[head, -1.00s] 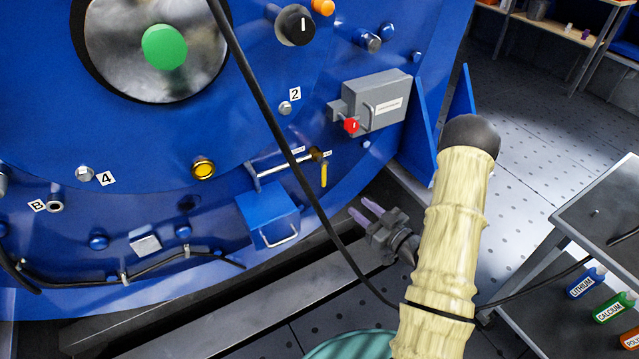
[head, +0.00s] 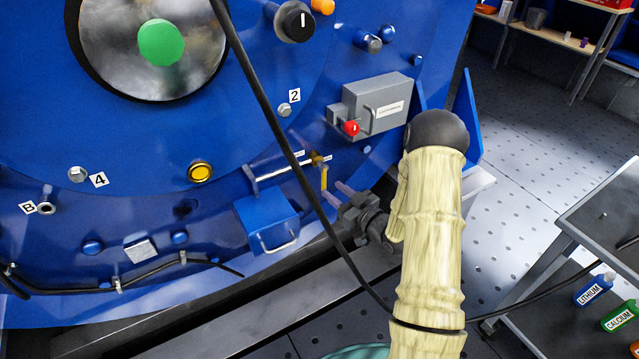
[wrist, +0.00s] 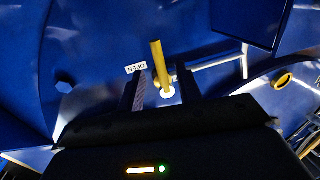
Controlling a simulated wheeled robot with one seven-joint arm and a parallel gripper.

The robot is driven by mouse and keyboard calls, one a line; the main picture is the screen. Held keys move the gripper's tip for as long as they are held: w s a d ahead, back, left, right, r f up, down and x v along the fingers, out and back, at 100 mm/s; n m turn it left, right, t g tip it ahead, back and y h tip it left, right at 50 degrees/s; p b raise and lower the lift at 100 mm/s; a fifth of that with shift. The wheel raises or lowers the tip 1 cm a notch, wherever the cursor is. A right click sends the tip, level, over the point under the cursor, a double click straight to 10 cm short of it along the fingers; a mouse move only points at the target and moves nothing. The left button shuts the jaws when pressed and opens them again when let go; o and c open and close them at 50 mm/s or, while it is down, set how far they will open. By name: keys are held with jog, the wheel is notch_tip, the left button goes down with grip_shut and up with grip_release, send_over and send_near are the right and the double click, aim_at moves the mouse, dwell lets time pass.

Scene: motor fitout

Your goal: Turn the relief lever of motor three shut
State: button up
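The yellow relief lever (head: 324,178) hangs down from the end of a thin pipe on the blue motor housing (head: 225,222). I cannot tell whether either finger touches the lever.
A blue box with a handle (head: 267,222) sits left of my gripper. A black cable (head: 292,160) hangs in front of the housing. A grey box with a red knob (head: 376,104) is above. A bench (head: 600,215) with bottles below stands at right.

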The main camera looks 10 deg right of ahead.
jog(key=b+x, duration=0.2)
jog(key=x, duration=0.5)
jog(key=shift+w, duration=0.1)
grip_shut()
